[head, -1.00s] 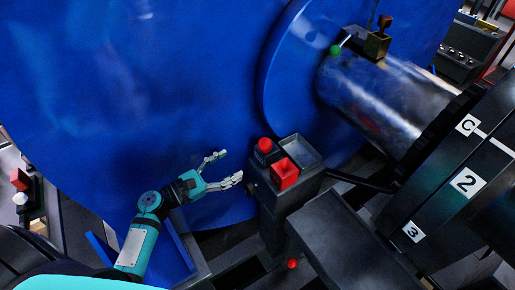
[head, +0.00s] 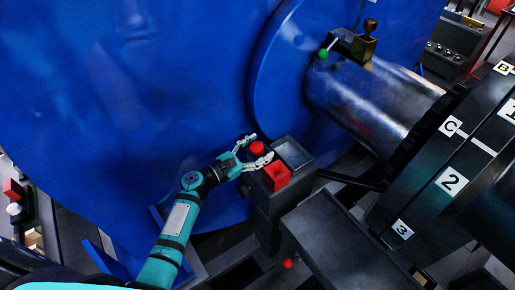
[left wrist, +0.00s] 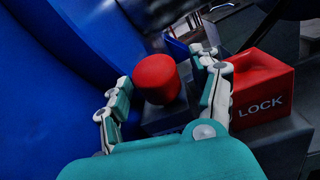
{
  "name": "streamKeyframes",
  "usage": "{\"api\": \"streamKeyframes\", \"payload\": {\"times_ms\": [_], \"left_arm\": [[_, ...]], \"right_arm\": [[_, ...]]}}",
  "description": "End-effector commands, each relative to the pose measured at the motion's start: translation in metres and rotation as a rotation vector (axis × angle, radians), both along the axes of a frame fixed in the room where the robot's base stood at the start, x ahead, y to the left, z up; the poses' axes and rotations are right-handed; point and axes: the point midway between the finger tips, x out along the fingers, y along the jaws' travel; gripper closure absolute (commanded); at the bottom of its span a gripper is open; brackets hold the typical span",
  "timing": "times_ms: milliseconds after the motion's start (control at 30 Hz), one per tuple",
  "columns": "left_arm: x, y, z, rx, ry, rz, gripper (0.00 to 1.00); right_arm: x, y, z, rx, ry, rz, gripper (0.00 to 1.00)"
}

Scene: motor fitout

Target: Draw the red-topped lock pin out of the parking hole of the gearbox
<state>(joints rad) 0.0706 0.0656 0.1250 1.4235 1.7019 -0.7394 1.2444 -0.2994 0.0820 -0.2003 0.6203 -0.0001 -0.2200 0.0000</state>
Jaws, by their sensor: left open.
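The red-topped lock pin (head: 257,148) stands at the back left corner of a dark pedestal (head: 265,215) beside the big blue housing. Only its round red top shows clearly; its shank and the hole are hidden. My left gripper (head: 259,150) is open, with one finger on each side of the red top. My right gripper is not in view.
A red box (left wrist: 262,86) marked LOCK sits right beside the right finger. A grey open tray (head: 292,153) is behind it on the pedestal. A green-knobbed lever (head: 323,54) is above on the steel shaft (head: 375,100). A numbered dark drum (head: 440,180) stands right.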

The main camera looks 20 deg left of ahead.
Motion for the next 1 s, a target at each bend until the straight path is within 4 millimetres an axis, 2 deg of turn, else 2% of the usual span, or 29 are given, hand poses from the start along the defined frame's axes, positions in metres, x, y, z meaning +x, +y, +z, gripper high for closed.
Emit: {"api": "streamKeyframes", "payload": {"times_ms": [133,600,1000], "left_arm": [[0.000,0.000,0.000,0.000,0.000,0.000,0.38],[-0.001,0.000,0.000,-0.001,0.000,0.000,1.00],[0.000,0.000,0.010,-0.001,-0.001,0.000,1.00]], "right_arm": [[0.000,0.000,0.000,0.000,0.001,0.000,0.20],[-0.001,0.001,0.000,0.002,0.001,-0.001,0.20],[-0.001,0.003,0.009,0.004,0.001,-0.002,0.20]]}}
